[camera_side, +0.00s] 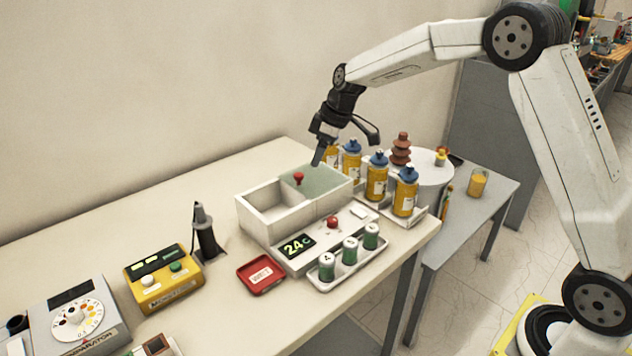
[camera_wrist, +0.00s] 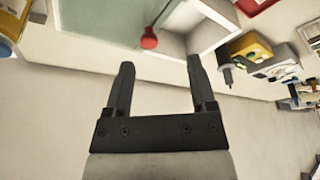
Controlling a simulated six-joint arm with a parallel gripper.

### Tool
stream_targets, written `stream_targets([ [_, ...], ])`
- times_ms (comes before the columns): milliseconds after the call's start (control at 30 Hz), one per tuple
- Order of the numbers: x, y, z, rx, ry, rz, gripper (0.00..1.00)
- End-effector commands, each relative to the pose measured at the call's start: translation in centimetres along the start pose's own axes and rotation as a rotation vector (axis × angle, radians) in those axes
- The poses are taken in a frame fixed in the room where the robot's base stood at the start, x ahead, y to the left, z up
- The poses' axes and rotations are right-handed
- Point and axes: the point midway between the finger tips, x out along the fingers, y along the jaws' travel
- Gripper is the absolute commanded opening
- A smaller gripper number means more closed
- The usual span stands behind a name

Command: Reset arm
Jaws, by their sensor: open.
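My gripper (camera_side: 345,147) is open and empty. In the side view it hangs at the end of my arm, above and behind the white box, left of the yellow bottles. In the wrist view my gripper (camera_wrist: 160,80) has its two dark fingers spread apart, with nothing between them. The white box (camera_side: 262,229) has a pale green lid (camera_side: 322,183) with a red knob (camera_side: 298,178). The lid covers the right part and the left part stands open. The red knob also shows in the wrist view (camera_wrist: 149,40), beyond the fingertips.
Several yellow bottles with blue caps (camera_side: 376,180) stand close to my gripper. A brown ribbed bushing (camera_side: 401,150) is behind them. Green-and-white cans (camera_side: 350,251), a red tray (camera_side: 261,274) and a yellow meter (camera_side: 163,277) are in front. The table's back left is clear.

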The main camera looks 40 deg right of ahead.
Motion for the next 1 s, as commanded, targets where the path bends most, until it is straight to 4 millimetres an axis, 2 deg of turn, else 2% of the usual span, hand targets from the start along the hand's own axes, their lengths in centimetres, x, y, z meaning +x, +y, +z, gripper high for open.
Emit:
stream_targets([
  [467,0.1,-7.8,7.8,0.301,-0.09,0.094,0.72],
  [1000,0.2,-17.2,18.6,0.584,-0.114,0.192,0.72],
])
